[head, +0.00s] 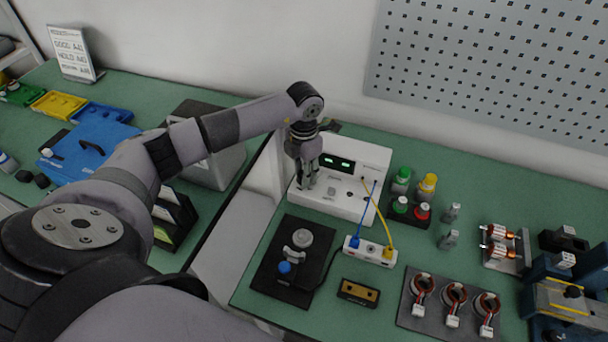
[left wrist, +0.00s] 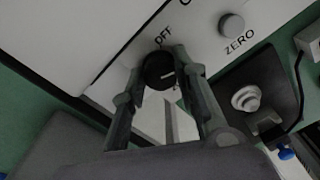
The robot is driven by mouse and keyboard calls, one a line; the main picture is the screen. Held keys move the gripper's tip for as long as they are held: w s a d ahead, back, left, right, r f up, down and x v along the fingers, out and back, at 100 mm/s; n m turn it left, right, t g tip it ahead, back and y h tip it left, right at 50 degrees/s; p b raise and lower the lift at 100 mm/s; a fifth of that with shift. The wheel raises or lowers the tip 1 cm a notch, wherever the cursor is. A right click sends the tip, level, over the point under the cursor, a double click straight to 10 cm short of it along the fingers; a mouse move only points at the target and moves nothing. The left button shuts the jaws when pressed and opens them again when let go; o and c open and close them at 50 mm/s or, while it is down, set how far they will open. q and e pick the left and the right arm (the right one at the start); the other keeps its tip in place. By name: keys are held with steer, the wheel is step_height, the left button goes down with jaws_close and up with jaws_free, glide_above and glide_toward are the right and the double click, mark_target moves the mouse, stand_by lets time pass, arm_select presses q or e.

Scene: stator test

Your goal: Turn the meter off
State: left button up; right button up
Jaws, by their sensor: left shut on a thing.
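The meter (head: 346,201) is a white box on the green bench with a dark display showing lit green digits. Its black knob (left wrist: 158,70) shows in the left wrist view below the word OFF, with a light pointer line on it. My left gripper (left wrist: 157,76) has its fingers on both sides of the knob and is shut on it. In the head view my left gripper (head: 307,184) is at the left part of the meter's front and hides the knob there. My right gripper is not in view.
A ZERO button (left wrist: 231,26) is beside the knob. Blue and yellow leads run from the meter to a white terminal block (head: 370,251). A black plate (head: 269,271) with a round fixture lies in front. Colored caps (head: 401,180) stand to the right.

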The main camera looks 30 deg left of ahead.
arm_select(q)
steer(key=n+p, duration=0.2)
steer(key=n, duration=0.5)
steer(key=shift+r, duration=0.15)
steer(key=n+p, duration=0.1)
steer(key=n, duration=0.3)
steer(key=shift+p, duration=0.35)
steer(key=shift+n, duration=0.9)
steer(key=o, duration=0.8)
steer(key=shift+o, duration=0.2)
step_height(320, 180, up, 6)
steer(key=p, duration=0.4)
steer(key=shift+p, duration=0.35)
